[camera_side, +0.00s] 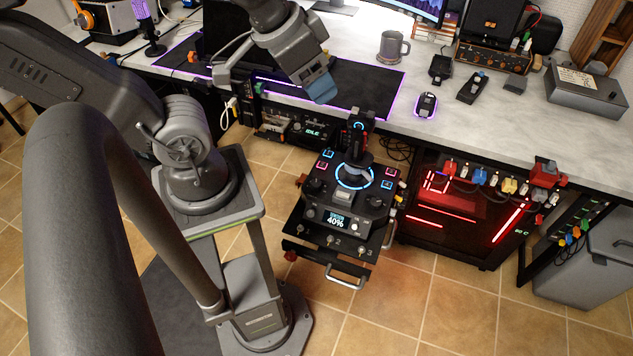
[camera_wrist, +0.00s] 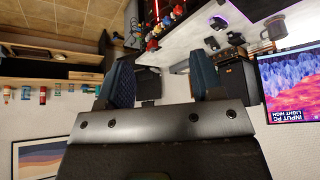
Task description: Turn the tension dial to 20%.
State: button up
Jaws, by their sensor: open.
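The black flight-stick control panel (camera_side: 345,200) stands in front of the desk, below my gripper. Its small display (camera_side: 335,221) reads 40%. Small knobs sit on the panel, one left of the display (camera_side: 310,214) and one right of it (camera_side: 356,228); I cannot tell which is the tension dial. The joystick (camera_side: 354,170) rises from a blue lit ring. My gripper (camera_side: 272,83) is open and empty, high above the desk edge and apart from the panel. In the wrist view both blue-padded fingers (camera_wrist: 163,75) are spread; the panel is not recognizable there.
The desk (camera_side: 430,110) behind the panel holds a mug (camera_side: 392,47), a mouse (camera_side: 426,105) and a purple-edged mat (camera_side: 375,92). A red-lit PC case (camera_side: 455,215) stands right of the panel. A metal handle (camera_side: 345,278) juts from the panel's front. Floor in front is clear.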

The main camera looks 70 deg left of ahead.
jog(key=w+a+f+n+g, duration=0.25)
jog(key=w+a+f, duration=0.25)
jog(key=w+f, duration=0.25)
jog(key=n+g, duration=0.3)
jog(key=n, duration=0.5)
send_over(316, 183)
notch_tip(316, 183, down, 28)
jog(key=shift+m, duration=0.25)
notch_tip(316, 183, down, 13)
jog(key=shift+r, duration=0.1)
jog(key=c, duration=0.9)
